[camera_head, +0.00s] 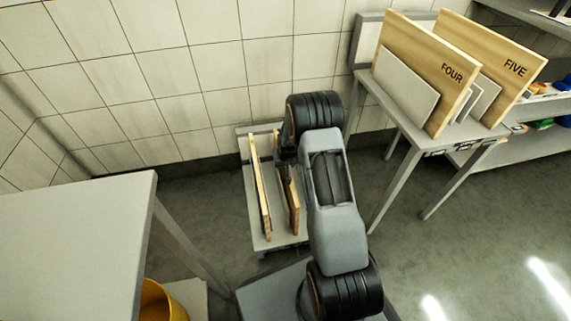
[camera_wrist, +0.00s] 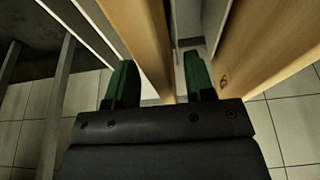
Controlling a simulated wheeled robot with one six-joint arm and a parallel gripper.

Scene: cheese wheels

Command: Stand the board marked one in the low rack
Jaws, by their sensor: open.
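The low rack (camera_head: 276,239) is a small grey stand on the floor against the tiled wall. Two wooden boards stand on edge in it, a left board (camera_head: 261,195) and a right board (camera_head: 293,208). No number on either is readable in the head view. My gripper (camera_head: 287,150) is down at the right board, partly hidden by my arm. In the wrist view my gripper (camera_wrist: 158,75) has its green fingers apart, with a wooden board (camera_wrist: 147,40) between them. I cannot tell whether they touch it. Another board (camera_wrist: 265,45) stands to the right, with a small dark mark.
A higher rack (camera_head: 400,112) at right holds boards marked FOUR (camera_head: 428,70) and FIVE (camera_head: 500,65), plus several pale panels. A grey table (camera_head: 75,240) is at left, with a yellow bucket (camera_head: 160,300) below it. Shelves (camera_head: 520,145) stand at far right. Floor is clear right of my arm.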

